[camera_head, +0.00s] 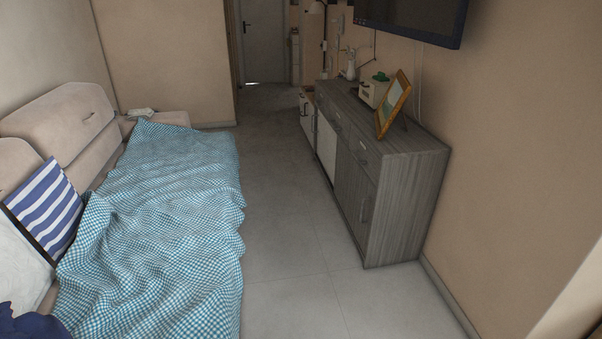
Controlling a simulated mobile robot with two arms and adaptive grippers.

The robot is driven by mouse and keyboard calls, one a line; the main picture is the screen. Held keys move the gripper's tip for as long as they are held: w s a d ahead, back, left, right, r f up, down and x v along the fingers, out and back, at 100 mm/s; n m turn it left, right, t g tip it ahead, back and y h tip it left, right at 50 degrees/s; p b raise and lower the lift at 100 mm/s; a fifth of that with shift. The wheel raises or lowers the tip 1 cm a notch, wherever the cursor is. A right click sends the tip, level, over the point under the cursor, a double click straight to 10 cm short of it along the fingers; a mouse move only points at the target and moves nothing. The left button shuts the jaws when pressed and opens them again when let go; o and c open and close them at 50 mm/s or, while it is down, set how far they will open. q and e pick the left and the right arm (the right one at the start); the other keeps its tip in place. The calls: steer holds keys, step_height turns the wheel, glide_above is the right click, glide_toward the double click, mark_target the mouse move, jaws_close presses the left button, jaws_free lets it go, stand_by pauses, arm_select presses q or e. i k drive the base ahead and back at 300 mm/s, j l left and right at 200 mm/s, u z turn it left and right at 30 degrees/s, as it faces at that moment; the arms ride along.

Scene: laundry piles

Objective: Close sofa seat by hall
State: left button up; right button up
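A beige sofa (62,110) runs along the left side, with its cushioned backs against the left wall. A blue and white checked blanket (165,215) covers most of its seat and hangs over the front edge. The seat under the blanket is hidden, so I cannot tell how it stands. The sofa's far armrest (160,118) shows beyond the blanket, toward the hall. Neither of my grippers is in view.
A grey wooden sideboard (405,190) stands along the right wall, holding a picture frame (393,104) and a small box (373,91). A television (415,18) hangs above. Striped pillow (45,208) lies on the sofa. Clear tiled floor (285,215) leads to a door (263,40).

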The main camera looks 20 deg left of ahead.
mark_target(110, 164)
steer(key=i+l+z, duration=0.1)
steer(key=i, duration=0.5)
steer(key=i+l+z, duration=0.1)
steer(key=i, duration=0.5)
